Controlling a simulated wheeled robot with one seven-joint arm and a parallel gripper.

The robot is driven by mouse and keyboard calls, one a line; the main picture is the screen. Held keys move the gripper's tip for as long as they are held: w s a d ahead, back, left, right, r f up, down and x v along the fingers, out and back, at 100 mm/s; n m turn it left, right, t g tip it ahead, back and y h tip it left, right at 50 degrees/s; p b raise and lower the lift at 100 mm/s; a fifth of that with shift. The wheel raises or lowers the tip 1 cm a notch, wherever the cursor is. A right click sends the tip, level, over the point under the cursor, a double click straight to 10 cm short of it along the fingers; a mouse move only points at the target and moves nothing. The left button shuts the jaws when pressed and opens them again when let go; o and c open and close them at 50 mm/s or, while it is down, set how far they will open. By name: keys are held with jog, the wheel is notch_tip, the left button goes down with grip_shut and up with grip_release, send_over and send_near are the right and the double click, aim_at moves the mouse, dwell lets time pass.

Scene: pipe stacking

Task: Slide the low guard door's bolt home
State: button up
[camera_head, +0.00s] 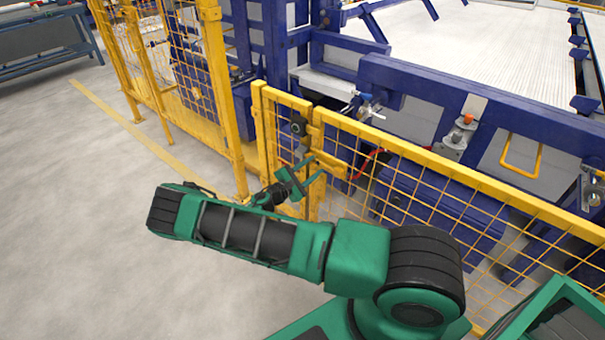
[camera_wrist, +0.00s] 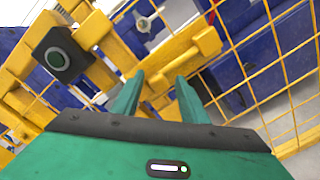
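The low guard door and fence are yellow framed mesh panels (camera_head: 455,178) that meet at a post below the blue machine. A yellow latch block (camera_head: 315,133) sits at the joint; it also shows in the wrist view (camera_wrist: 192,48) just beyond my fingertips. I cannot clearly tell the bolt's rod or handle from the yellow hardware. My gripper (camera_head: 314,170) is in front of the post, below the latch block. In the wrist view my gripper (camera_wrist: 160,76) has its two green fingers apart, with yellow frame behind the gap and nothing visibly held.
A black box with a round green button (camera_wrist: 58,61) is on the yellow post left of the latch; it also shows in the head view (camera_head: 298,125). A taller yellow fence (camera_head: 222,95) stands to the left. Open grey floor (camera_head: 90,220) lies on the left.

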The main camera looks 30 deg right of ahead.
jog(key=v, duration=1.1)
jog(key=shift+d, duration=0.1)
jog(key=s+d+r+m+g+y, duration=0.4)
jog(key=s+r+m+g+y, duration=0.15)
jog(key=s+r, duration=0.25)
jog(key=s+d+r+m+g+y, duration=0.4)
jog(key=s+d+r+m, duration=0.1)
jog(key=s+r+m, duration=0.25)
jog(key=s+a+r+m+t+y, duration=0.2)
jog(key=s+a+r+m+y, duration=0.1)
jog(key=s+r, duration=0.5)
jog(key=s+a+r+m+t+y, duration=0.2)
jog(key=s+r+y, duration=0.3)
jog(key=s, duration=1)
notch_tip(320, 180, up, 3)
jog(key=shift+a+r+m, duration=0.1)
jog(key=shift+a+m, duration=0.35)
jog(key=shift+m, duration=0.05)
jog(key=shift+c, duration=1.1)
